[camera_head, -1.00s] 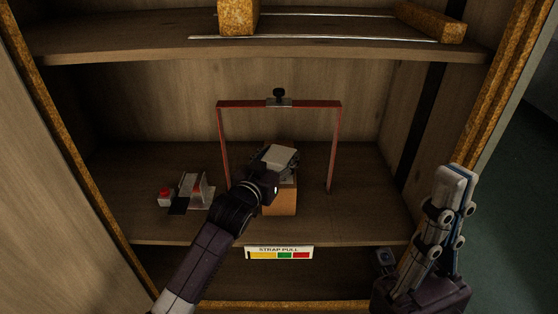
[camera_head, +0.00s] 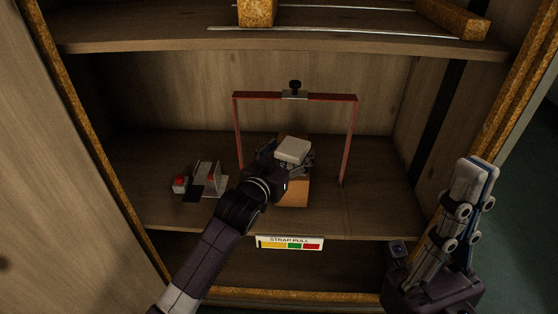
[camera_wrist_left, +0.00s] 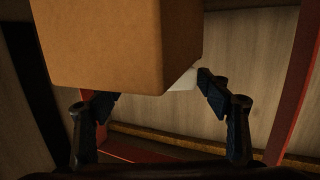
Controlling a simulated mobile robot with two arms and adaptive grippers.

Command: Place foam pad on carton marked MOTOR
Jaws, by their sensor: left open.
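A brown carton (camera_head: 293,192) stands on the middle shelf under a red frame. It fills the upper part of the left wrist view (camera_wrist_left: 120,45). No MOTOR marking is legible. A pale pad (camera_head: 293,150) appears to lie on top of the carton. A white edge of it (camera_wrist_left: 183,82) shows past the carton in the left wrist view. My left gripper (camera_head: 284,159) is open around the pad, with fingers apart on either side (camera_wrist_left: 160,98). Whether a finger touches it I cannot tell. My right gripper (camera_head: 475,178) is empty, its fingers together, outside the cabinet at right.
The red frame (camera_head: 350,140) has uprights on both sides of the carton and a crossbar with a black knob (camera_head: 295,87). A small grey device with a red button (camera_head: 180,185) stands left. A STRAP PULL label (camera_head: 290,243) is on the shelf edge. Another shelf (camera_head: 180,36) is above.

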